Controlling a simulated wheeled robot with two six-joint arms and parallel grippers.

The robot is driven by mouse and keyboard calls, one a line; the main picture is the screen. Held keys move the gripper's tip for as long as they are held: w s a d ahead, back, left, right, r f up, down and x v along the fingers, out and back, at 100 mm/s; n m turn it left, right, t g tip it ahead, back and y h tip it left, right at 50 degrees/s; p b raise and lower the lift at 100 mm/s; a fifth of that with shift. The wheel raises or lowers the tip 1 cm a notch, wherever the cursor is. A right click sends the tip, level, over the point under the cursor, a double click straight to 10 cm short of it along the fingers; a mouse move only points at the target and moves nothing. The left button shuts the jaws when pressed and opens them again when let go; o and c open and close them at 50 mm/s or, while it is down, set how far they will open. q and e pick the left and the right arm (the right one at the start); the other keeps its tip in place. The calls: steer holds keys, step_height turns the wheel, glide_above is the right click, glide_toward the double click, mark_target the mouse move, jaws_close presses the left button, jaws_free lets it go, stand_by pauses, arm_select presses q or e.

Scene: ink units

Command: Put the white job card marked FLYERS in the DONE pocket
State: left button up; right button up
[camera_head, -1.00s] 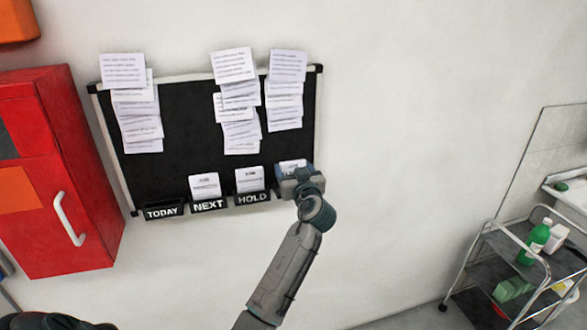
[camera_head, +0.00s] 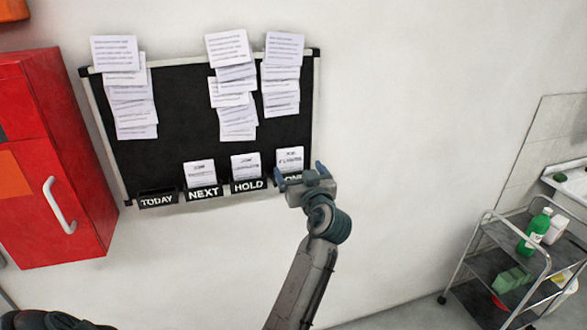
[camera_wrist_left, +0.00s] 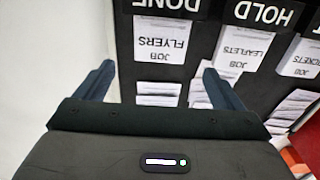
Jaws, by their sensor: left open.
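The white FLYERS job card (camera_head: 290,159) stands upright in the DONE pocket (camera_head: 294,178), at the right end of the pocket row. In the left wrist view the FLYERS card (camera_wrist_left: 160,40) appears upside down, its end inside the black DONE pocket (camera_wrist_left: 168,7). My left gripper (camera_head: 300,173) is just in front of the DONE pocket and covers part of its label. Its fingers (camera_wrist_left: 158,69) are spread wide in the left wrist view, with nothing between them and apart from the card. My right gripper is not in view.
The HOLD pocket (camera_head: 248,186) holds the LEAFLETS card (camera_head: 245,166). The NEXT pocket (camera_head: 203,193) holds another white card (camera_head: 199,173); the TODAY pocket (camera_head: 158,200) looks empty. Paper sheets hang on the black board (camera_head: 180,120). A red cabinet (camera_head: 60,150) stands left; bare wall lies right.

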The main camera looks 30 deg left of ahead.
arm_select(q)
steer(key=shift+b+v, duration=0.5)
steer(key=shift+v, duration=1.5)
steer(key=w+d+f+m+h, duration=0.2)
steer(key=f+m+h, duration=0.15)
steer(key=f, duration=0.85)
steer(key=w+d+f+m+h, duration=0.2)
steer(key=w+f+m, duration=0.15)
steer(key=f, duration=0.85)
steer(key=s+d+f+m+g+h, duration=0.15)
steer(key=s+f, duration=0.25)
steer(key=f, duration=0.8)
steer(key=s+d+f+m+g+h, duration=0.1)
steer(key=s+f+m+h, duration=0.3)
steer(key=f, duration=0.8)
steer(key=s+f+n+g+h, duration=0.15)
steer(key=s+f+g, duration=0.35)
steer(key=s+f, duration=1.9)
steer(key=s+a+f+g, duration=0.1)
steer(key=s+a+f, duration=0.1)
steer(key=s, duration=1.1)
steer(key=s+a+f+g, duration=0.2)
steer(key=s+f, duration=0.3)
steer(key=s, duration=0.9)
steer(key=shift+a+n, duration=0.15)
steer(key=shift+n, duration=0.15)
